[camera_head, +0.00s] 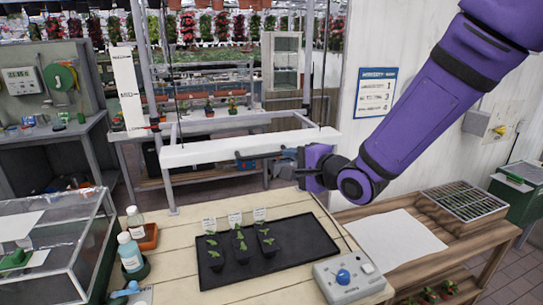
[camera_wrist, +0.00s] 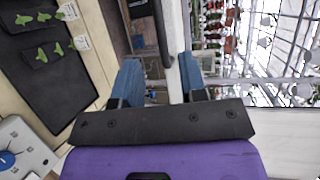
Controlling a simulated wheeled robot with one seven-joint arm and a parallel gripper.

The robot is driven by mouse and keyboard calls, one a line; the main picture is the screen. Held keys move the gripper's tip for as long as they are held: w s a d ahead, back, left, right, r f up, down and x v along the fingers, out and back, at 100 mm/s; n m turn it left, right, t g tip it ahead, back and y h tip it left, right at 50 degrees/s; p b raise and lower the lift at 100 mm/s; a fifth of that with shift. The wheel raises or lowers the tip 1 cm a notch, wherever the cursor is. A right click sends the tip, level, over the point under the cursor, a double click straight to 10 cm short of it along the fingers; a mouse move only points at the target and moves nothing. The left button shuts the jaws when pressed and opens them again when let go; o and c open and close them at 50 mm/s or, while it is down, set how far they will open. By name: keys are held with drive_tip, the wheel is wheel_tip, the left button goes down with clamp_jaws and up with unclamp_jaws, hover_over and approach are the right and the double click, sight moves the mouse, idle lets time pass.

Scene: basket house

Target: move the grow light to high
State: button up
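The grow light looks to be the long white bar (camera_head: 205,152) hanging level on thin dark cords inside a grey frame, behind the wooden table. My gripper (camera_head: 245,158) is at the middle of the bar, its fingers pointing left and overlapping the bar's near lower edge. In the wrist view, my two blue fingers (camera_wrist: 158,83) stand apart with a gap between them. The white bar (camera_wrist: 174,80) runs close beside the right finger, in or just behind the gap. I cannot tell whether it touches. An upright white panel (camera_head: 127,88) with small markings stands left of the frame.
A black tray (camera_head: 255,268) with several seedling pots and labels lies on the table (camera_head: 180,225) below my gripper. A grey control box (camera_head: 348,280) with a blue knob stands at its right. Bottles (camera_head: 130,252) and a clear case (camera_head: 60,250) are left. Frame posts (camera_head: 150,100) flank the bar.

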sight(267, 156)
drive_tip(key=x, duration=1)
clamp_jaws()
